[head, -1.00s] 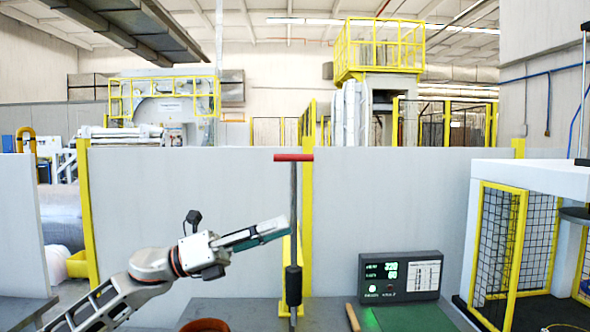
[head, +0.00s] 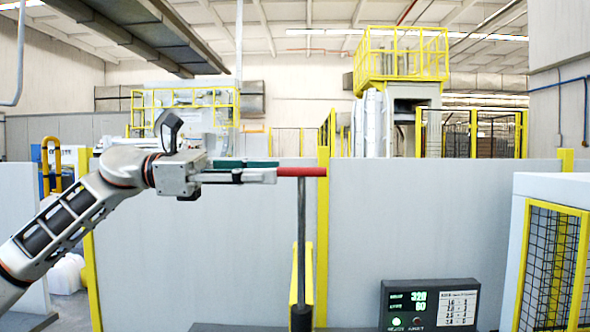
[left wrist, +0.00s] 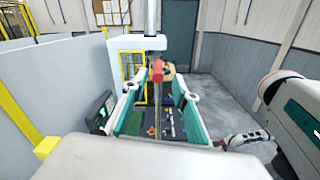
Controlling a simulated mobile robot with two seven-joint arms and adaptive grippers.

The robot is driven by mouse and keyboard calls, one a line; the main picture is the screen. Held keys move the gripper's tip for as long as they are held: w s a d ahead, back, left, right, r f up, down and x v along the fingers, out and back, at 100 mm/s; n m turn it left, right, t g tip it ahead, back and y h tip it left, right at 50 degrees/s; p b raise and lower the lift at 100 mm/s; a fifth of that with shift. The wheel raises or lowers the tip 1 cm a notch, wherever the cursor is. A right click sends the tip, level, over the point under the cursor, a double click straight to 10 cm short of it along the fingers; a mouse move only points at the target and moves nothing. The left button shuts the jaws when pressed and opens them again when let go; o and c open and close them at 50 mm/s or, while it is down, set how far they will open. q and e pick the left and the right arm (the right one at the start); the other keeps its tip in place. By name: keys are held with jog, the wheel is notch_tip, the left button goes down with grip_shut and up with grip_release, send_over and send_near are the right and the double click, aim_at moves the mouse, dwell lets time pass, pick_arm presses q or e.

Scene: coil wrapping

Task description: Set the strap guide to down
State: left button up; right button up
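The strap guide appears to be the upright grey post with a red crossbar handle (head: 302,171) on top; I see no label on it. The post drops to a dark collar at the bottom edge of the head view. My left gripper (head: 274,171) is level with the handle, its fingertips at the handle's left end. In the left wrist view the red handle's end (left wrist: 157,70) shows between two spread teal-padded fingers. The gripper is open, and I cannot tell whether it touches the handle.
A dark panel (head: 428,305) with green digits stands right of the post. A grey partition (head: 200,270) with a yellow upright (head: 322,225) runs behind. A mesh guard with a yellow frame (head: 520,265) is at the right. A worktop with small items shows in the left wrist view.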

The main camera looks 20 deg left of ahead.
aim_at(294, 172)
pick_arm(q)
jog(key=p+x, duration=0.1)
jog(key=x, duration=0.4)
jog(key=shift+w+d+f, duration=0.1)
jog(key=shift+w+d, duration=0.15)
jog(key=shift+d, duration=0.05)
grip_shut()
